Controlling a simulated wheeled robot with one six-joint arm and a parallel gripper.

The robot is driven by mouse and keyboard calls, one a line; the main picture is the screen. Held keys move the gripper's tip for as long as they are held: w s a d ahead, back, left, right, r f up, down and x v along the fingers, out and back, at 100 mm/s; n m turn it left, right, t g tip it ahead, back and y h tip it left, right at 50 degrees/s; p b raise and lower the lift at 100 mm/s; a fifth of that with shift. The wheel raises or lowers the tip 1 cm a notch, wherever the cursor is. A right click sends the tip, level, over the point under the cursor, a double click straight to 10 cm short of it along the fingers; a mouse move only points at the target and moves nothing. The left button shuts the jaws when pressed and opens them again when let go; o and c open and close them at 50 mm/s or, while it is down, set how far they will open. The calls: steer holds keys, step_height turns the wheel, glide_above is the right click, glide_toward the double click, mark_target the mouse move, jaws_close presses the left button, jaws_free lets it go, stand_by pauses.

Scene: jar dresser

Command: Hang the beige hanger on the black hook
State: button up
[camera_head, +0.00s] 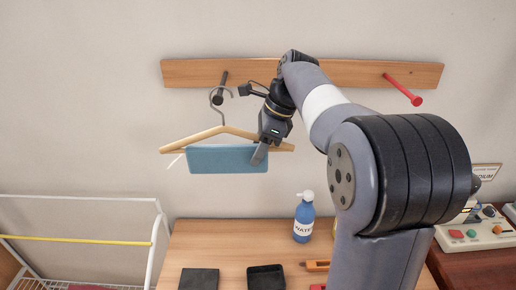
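The beige hanger (193,138) is upright in front of the wall, with a blue cloth (222,159) over its lower part. Its metal hook (222,111) points up and overlaps the black hook (223,80) on the left of the wooden rail. I cannot tell whether it rests on the black hook or is just in front of it. My gripper (261,152) is at the hanger's right arm, beside the cloth's right edge. One finger shows in front of the hanger and cloth; the other is hidden, so its grip is unclear.
The wooden rail (350,73) also carries a red hook (402,89) at right. Below, a wooden dresser top (225,240) bears a blue bottle (304,218) and black trays (266,278). A white rack (155,240) stands at left and a button panel (478,234) at right.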

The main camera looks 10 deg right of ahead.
steer(key=shift+o, duration=0.4)
steer(key=v, duration=1)
steer(key=shift+d+r, duration=0.1)
steer(key=shift+r, duration=0.3)
steer(key=shift+f, duration=0.1)
steer(key=x, duration=1)
steer(key=shift+s+r, duration=0.1)
steer(key=shift+r, duration=0.2)
steer(key=shift+s+a, duration=0.2)
steer(key=shift+s, duration=0.25)
